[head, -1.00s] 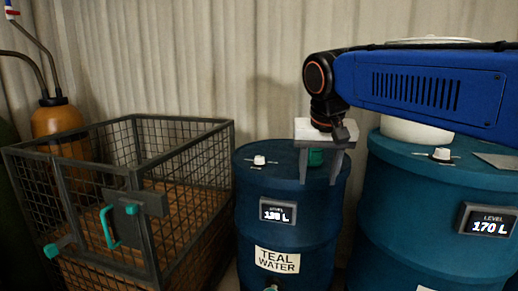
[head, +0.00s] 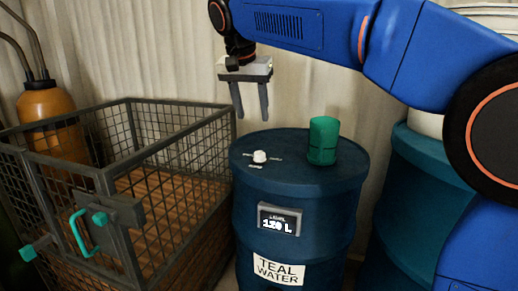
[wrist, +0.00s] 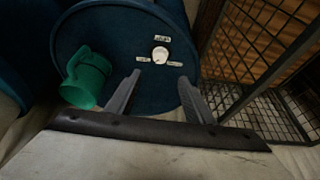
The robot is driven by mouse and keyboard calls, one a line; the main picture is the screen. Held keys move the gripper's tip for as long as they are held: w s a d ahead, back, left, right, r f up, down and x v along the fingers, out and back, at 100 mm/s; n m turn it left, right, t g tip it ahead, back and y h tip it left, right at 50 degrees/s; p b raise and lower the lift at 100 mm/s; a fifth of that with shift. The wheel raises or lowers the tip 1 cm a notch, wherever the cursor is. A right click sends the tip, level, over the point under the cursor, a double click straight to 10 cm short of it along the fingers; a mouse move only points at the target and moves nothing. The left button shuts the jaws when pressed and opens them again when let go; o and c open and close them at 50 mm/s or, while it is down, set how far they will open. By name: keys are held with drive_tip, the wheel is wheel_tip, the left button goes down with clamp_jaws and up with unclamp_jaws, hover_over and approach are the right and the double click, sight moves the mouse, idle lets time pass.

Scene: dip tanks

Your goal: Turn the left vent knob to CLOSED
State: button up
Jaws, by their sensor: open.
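The left vent knob (head: 259,156) is a small white knob on top of the dark blue teal water drum (head: 300,186). Small labels surround it, too small to read, so I cannot tell its setting. My gripper (head: 252,115) is open and empty, above the drum's back left edge, fingers pointing down. It is apart from the knob. The two fingers also show in the wrist view (wrist: 162,85).
A green cup (head: 323,140) stands on the drum's top, right of the knob; it also shows in the wrist view (wrist: 86,76). A wire mesh cage (head: 183,110) stands to the left. A larger blue drum (head: 398,190) stands to the right, partly behind my arm.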

sight(260, 153)
drive_tip(key=x, duration=1.5)
drive_tip(key=shift+c, duration=0.6)
drive_tip(key=c, duration=0.9)
